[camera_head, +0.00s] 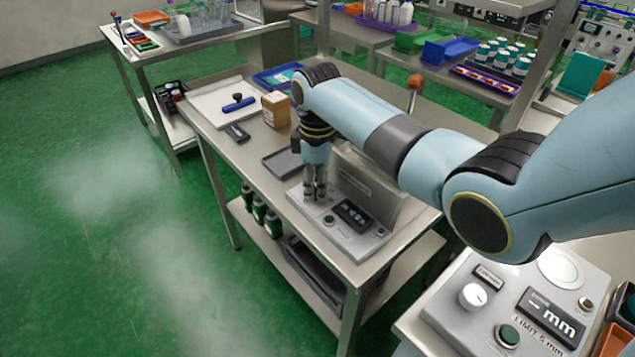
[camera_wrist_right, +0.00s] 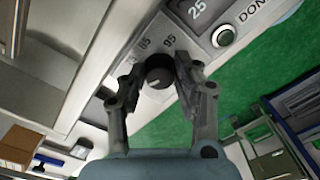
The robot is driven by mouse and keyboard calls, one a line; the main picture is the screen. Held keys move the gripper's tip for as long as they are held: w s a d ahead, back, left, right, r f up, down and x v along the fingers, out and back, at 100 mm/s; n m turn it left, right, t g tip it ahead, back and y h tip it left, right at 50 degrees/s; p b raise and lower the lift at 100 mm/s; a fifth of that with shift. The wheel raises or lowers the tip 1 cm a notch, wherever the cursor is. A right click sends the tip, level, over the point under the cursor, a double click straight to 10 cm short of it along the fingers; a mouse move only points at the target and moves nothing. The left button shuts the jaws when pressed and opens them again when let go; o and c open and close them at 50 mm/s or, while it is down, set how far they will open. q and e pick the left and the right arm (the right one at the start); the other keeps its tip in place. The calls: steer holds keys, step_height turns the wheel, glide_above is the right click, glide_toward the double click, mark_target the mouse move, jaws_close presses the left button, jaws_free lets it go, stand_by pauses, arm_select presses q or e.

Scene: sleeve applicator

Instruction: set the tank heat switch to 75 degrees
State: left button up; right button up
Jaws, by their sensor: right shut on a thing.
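The tank heat switch is a dark round knob (camera_wrist_right: 158,76) on a grey panel (camera_wrist_right: 240,18) in the right wrist view. Small printed numbers, one of them 95, show beside it; the knob's exact setting cannot be read. A dark display (camera_wrist_right: 198,10) on the panel shows 25. My right gripper (camera_wrist_right: 156,72) is shut on the knob, one finger on each side. In the head view the right gripper (camera_head: 316,192) points down at the left end of the grey applicator (camera_head: 328,228) and hides the knob. My left gripper is not in view.
An upright grey plate (camera_head: 365,190) stands behind the panel. A dark tray (camera_head: 284,163), a brown box (camera_head: 276,108) and a blue-handled tool (camera_head: 238,102) lie farther back on the steel table. Another device with a mm display (camera_head: 550,318) stands at the lower right.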

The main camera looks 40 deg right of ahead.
steer(key=shift+p, duration=0.35)
jaws_close()
steer(key=m+p, duration=0.2)
steer(key=m, duration=0.1)
steer(key=shift+r, duration=0.15)
steer(key=m+p, duration=0.2)
steer(key=m, duration=0.1)
steer(key=shift+a+p, duration=0.1)
steer(key=shift+p, duration=0.2)
steer(key=shift+m+p, duration=0.55)
steer(key=shift+m, duration=0.75)
steer(key=o, duration=1.1)
jaws_free()
steer(key=shift+f, duration=0.2)
